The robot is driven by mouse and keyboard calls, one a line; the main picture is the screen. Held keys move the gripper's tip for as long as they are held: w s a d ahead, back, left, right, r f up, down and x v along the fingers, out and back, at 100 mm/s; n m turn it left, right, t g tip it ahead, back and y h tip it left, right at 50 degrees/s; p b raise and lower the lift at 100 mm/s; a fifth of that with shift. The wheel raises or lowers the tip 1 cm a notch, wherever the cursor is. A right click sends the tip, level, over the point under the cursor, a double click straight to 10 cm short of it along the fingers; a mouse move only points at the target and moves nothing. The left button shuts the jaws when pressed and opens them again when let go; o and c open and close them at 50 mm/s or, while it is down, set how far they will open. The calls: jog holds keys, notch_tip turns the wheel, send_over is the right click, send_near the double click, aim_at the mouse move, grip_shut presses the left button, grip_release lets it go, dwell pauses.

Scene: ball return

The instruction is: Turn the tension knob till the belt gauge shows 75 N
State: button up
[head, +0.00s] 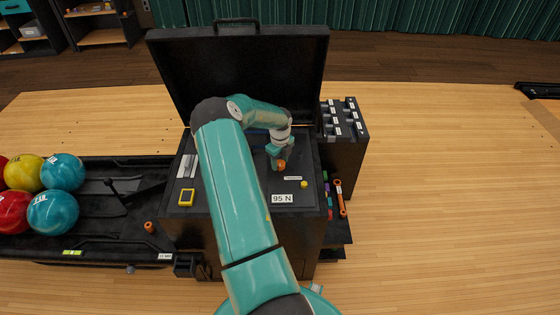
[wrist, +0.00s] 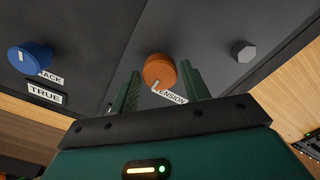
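The orange tension knob (wrist: 160,72), with a TENSION label below it, shows in the wrist view on the dark panel. In the head view the knob (head: 281,164) is a small orange spot at my gripper's tip. The gauge display (head: 282,198) reads 95 N. My gripper (wrist: 161,68) is open, with one finger on each side of the knob. A gap shows between the knob and each finger, so it is not gripped. In the head view my gripper (head: 276,150) is over the machine's top; its fingers are hard to make out.
A blue knob (wrist: 30,57) with a TRUE label and a grey hex bolt (wrist: 243,51) flank the tension knob. The open black lid (head: 245,75) stands behind. A ball rack (head: 110,225) with several balls is left, a switch box (head: 344,135) right.

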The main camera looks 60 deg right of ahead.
jog(key=c, duration=0.6)
jog(key=shift+n, duration=0.4)
